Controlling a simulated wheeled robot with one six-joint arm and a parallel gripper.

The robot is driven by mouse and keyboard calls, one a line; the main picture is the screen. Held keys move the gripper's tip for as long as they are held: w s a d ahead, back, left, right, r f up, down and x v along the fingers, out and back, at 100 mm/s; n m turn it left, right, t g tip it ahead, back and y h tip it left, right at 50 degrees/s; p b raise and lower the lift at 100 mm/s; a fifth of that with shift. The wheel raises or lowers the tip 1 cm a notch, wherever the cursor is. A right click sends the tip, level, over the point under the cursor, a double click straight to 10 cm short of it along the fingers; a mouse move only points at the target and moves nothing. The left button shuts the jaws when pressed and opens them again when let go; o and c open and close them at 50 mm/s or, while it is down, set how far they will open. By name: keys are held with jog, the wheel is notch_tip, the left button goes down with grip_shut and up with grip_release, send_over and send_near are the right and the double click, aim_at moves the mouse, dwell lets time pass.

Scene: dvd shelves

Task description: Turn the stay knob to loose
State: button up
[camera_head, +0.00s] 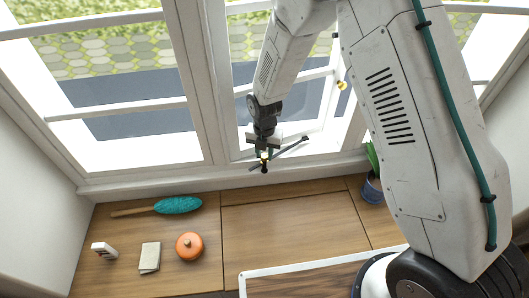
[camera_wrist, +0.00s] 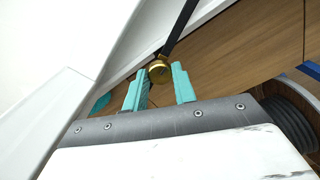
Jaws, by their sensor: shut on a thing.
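The stay knob (camera_wrist: 159,72) is a small round brass knob below the dark stay bar (camera_wrist: 182,27) in the wrist view. My gripper (camera_wrist: 161,76) has its two teal fingers on either side of the knob and is shut on it. In the head view, my gripper (camera_head: 264,153) is at the window's lower edge, just above the wooden sill, with the dark stay bar (camera_head: 293,145) slanting beside it. The window sash (camera_head: 325,110) appears swung outward. The knob's turn position cannot be told.
A potted plant (camera_head: 372,190) stands right, partly behind my arm. The middle wood is clear.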

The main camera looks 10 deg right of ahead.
aim_at(265, 155)
jog(key=shift+w, duration=0.1)
dwell(0.3)
jog(key=o, duration=1)
jog(key=shift+r, duration=0.15)
jog(key=shift+r, duration=0.35)
notch_tip(265, 155, up, 3)
jog(key=s+d, duration=0.1)
jog(key=s, duration=0.4)
jog(key=s+d, duration=0.1)
jog(key=s, duration=0.4)
jog(key=s+d+r, duration=0.1)
jog(key=s, duration=0.4)
jog(key=shift+s+d, duration=0.15)
jog(key=shift+s, duration=0.25)
